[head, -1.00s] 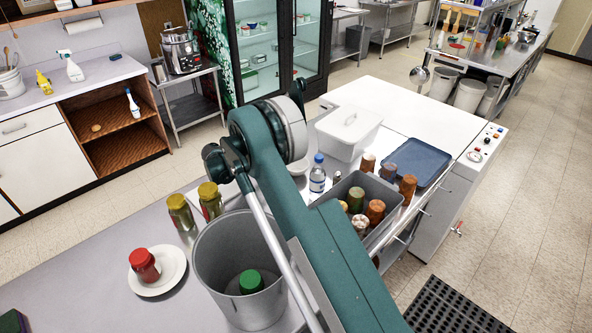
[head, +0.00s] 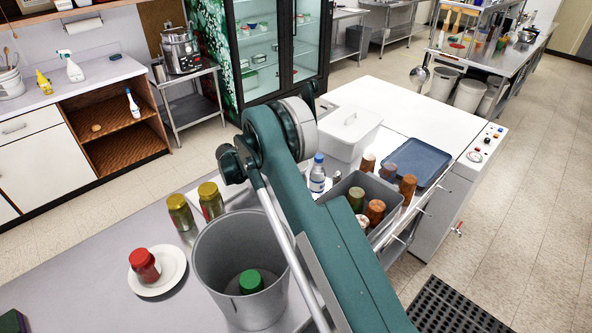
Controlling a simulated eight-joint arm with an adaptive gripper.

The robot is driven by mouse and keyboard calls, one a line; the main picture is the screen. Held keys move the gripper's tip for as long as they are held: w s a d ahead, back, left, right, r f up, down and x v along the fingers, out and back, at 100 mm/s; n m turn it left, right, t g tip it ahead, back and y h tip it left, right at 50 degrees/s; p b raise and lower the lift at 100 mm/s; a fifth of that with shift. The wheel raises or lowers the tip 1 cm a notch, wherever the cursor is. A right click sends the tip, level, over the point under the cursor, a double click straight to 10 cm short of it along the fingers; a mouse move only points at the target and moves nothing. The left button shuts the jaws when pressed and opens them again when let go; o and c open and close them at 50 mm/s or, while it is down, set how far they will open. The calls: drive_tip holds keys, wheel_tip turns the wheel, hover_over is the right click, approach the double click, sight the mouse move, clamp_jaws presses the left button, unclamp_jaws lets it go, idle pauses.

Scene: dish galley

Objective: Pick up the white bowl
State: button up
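I cannot make out a white bowl now; my arm covers the middle of the counter, where a bowl could be hidden. The clearest white dish is a small plate (head: 172,283) at lower left, with a red-lidded jar (head: 144,264) standing on it. My gripper is not visible; only the teal links of my arm cross the head view.
A grey bucket (head: 212,285) with a green-lidded item inside stands left of my arm, near two yellow-lidded jars (head: 181,214). Right of my arm are a water bottle (head: 317,178), a lidded white bin (head: 348,138), a grey tub (head: 338,187) of tumblers and a blue tray (head: 416,161).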

idle(0.6)
clamp_jaws()
